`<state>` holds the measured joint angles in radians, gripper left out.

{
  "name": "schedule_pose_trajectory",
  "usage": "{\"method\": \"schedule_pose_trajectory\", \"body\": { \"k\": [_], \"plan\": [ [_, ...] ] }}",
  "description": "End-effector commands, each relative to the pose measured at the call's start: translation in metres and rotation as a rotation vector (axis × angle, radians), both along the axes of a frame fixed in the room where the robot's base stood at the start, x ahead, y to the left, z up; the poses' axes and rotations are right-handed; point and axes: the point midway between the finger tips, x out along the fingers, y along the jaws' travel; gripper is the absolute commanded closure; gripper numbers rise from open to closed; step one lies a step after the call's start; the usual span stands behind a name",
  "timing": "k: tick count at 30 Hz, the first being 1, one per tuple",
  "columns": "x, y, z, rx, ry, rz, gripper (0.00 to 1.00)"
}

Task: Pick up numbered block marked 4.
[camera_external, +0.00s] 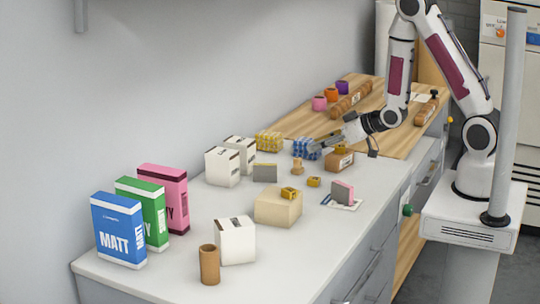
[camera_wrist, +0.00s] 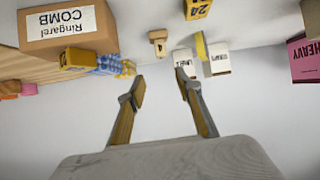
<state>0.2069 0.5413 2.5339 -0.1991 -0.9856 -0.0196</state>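Several small yellow blocks are in view. One (camera_external: 313,181) lies on the counter, one (camera_external: 290,193) sits on a beige box, and one (camera_external: 340,148) is on a cardboard box. In the wrist view, a yellow block (camera_wrist: 197,8) at the top edge shows digits like 24. Another (camera_wrist: 78,58) is by the cardboard box, its number unreadable. A small tan wooden piece (camera_wrist: 157,42) bears a dark mark resembling 4; it also shows outside (camera_external: 297,165). I cannot tell which block is 4. My gripper (camera_wrist: 160,88) is open and empty, above the counter near the cardboard box.
The cardboard box (camera_wrist: 70,25) and blue-and-yellow patterned packs (camera_external: 305,149) are close to my gripper. White cartons (camera_external: 222,167), a beige box (camera_external: 278,211) and a pink-grey block (camera_external: 342,190) stand around. Tall coloured boxes (camera_external: 119,230) are at front left. Some counter (camera_external: 210,210) is clear.

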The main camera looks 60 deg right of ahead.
Motion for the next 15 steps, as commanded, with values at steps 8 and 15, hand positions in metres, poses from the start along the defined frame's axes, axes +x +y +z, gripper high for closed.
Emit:
{"method": "schedule_pose_trajectory", "body": {
  "k": [8,15],
  "plan": [
    [0.0,-0.002,-0.025,0.025,-0.053,0.0,0.65],
    [0.0,-0.002,-0.029,0.031,-0.07,-0.001,0.65]
  ]
}}
